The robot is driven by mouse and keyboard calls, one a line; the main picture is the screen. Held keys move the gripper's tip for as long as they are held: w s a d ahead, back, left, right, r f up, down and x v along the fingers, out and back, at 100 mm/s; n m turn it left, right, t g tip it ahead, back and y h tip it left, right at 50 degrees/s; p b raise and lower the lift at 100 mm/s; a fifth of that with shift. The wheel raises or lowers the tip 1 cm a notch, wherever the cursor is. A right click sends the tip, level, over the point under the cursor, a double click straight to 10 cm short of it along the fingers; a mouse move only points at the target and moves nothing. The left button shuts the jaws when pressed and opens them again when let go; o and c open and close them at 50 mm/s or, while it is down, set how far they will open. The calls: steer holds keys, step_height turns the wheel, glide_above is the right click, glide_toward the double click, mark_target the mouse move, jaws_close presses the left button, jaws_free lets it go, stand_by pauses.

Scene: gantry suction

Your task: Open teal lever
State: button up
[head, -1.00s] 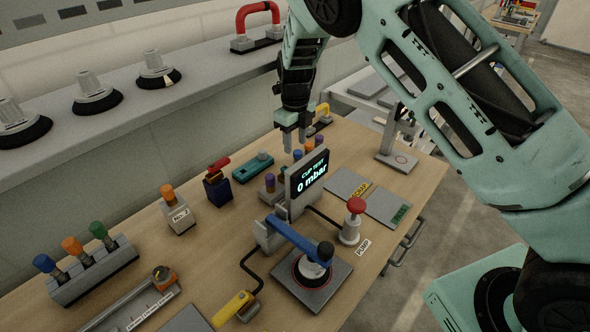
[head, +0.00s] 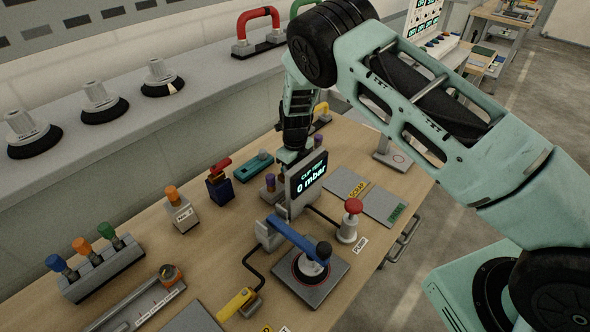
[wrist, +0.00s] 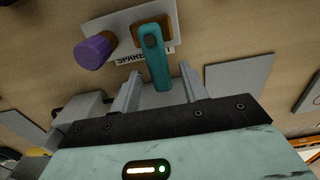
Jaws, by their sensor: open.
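The teal lever (wrist: 155,62) shows in the wrist view, pivoted on a brown block on a pale plate (wrist: 107,23) with a label partly reading SPARE. Its free end points toward my gripper. My gripper (wrist: 161,82) is open, with one finger on each side of the lever's free end in the picture; I cannot tell whether either finger touches it. A purple knob (wrist: 93,52) stands left of the lever. In the head view my gripper's fingers and the lever are hidden behind the display and my wrist (head: 296,130).
The cup test display (head: 307,177), reading 0 mbar, stands just in front of my gripper. A blue-armed press (head: 292,236) and red pump button (head: 353,205) stand nearer. A teal block (head: 250,167) lies left. Flat scrap plates (head: 349,182) lie right.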

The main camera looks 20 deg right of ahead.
jaws_close()
